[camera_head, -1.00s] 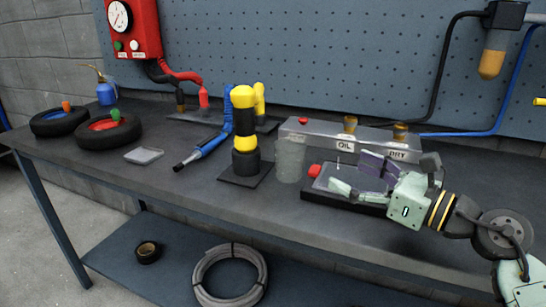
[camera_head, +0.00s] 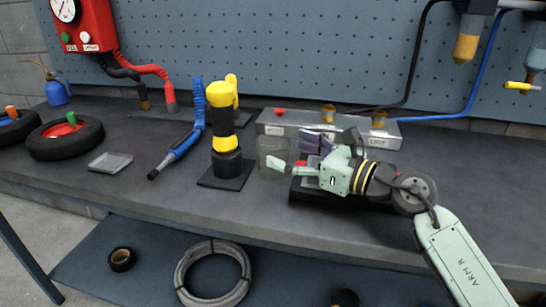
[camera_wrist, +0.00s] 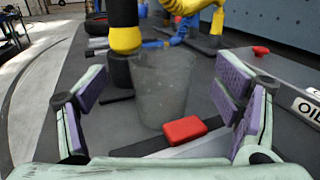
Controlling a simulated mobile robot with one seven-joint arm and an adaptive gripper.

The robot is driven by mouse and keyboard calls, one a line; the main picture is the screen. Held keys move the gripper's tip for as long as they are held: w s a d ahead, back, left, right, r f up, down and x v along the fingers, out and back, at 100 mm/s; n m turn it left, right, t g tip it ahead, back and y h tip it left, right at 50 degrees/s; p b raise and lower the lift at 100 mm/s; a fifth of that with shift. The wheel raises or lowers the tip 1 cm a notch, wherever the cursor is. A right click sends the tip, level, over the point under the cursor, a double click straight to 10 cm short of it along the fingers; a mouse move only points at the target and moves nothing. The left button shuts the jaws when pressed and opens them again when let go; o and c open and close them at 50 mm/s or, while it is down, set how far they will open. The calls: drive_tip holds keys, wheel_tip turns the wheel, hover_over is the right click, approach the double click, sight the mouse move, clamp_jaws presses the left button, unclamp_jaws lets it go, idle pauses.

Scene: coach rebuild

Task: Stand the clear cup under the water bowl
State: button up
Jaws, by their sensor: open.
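The clear cup (camera_head: 271,150) stands upright on the bench, left of my gripper (camera_head: 292,156). In the wrist view the clear cup (camera_wrist: 160,88) is straight ahead, in line with the gap between my open, empty fingers (camera_wrist: 162,92). The left finger's tip is close to the cup in the head view; I cannot tell if they touch. At the upper right hang an amber bowl (camera_head: 466,46) and, beside it, a bluish clear bowl (camera_head: 538,56) with a yellow valve below, partly cut by the frame edge. No label shows which is the water bowl.
A grey box (camera_head: 270,122) with an OIL label stands behind the cup. A red block (camera_wrist: 185,129) sits low before the cup. A yellow and black post (camera_head: 222,125) is close to its left. The bench's right side (camera_head: 480,180) is clear.

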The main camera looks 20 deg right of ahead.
sight(273, 141)
drive_tip(key=x, duration=0.1)
drive_tip(key=p+x, duration=0.2)
drive_tip(key=x, duration=0.1)
drive_tip(key=shift+r, duration=0.35)
drive_tip(key=shift+w+a+f, duration=0.15)
drive_tip(key=shift+w, duration=0.3)
drive_tip(key=shift+c, duration=0.5)
drive_tip(key=c, duration=1.3)
